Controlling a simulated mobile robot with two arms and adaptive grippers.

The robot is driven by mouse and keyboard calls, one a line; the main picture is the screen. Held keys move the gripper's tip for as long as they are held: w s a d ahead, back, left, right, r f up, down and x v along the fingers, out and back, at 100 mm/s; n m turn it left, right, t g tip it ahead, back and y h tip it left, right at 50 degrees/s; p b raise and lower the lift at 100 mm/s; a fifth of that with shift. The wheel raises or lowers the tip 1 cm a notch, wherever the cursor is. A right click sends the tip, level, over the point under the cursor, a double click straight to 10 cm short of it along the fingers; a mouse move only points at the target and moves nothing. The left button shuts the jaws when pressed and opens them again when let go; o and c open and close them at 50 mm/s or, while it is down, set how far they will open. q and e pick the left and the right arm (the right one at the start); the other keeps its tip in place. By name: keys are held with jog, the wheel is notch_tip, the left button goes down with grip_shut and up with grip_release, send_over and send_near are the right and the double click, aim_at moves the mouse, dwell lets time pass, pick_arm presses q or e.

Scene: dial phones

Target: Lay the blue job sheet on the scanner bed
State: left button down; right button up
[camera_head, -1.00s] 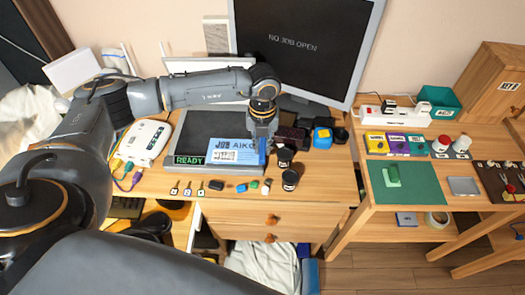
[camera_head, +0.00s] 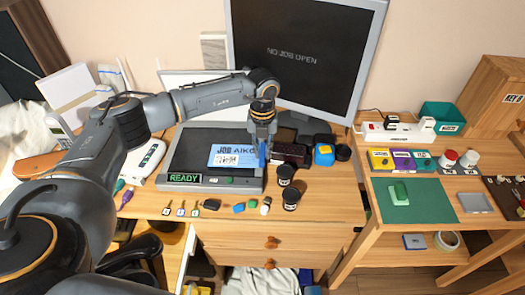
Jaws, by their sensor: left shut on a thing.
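The blue job sheet (camera_head: 230,156), printed "JOB AIKO" with a code block, is over the right half of the dark scanner bed (camera_head: 188,150). I cannot tell whether it touches the glass. My left gripper (camera_head: 262,151) points down at the sheet's right edge and is shut on it; the fingers hide that edge. The scanner's front strip shows a green "READY" sign (camera_head: 185,178). Its pale lid (camera_head: 185,82) stands raised behind, partly covered by my left arm. My right gripper is not in view.
Two dark cups (camera_head: 287,173) stand right of the scanner, near a dark box (camera_head: 291,153) and a blue item (camera_head: 324,155). The monitor (camera_head: 298,60) stands behind, reading "NO JOB OPEN".

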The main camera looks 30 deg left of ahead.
pick_arm(q)
jog(key=shift+f, duration=0.4)
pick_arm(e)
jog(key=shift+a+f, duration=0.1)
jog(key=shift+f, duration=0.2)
pick_arm(q)
jog(key=c, duration=1.2)
grip_release()
jog(key=shift+r, duration=0.4)
notch_tip(320, 180, up, 11)
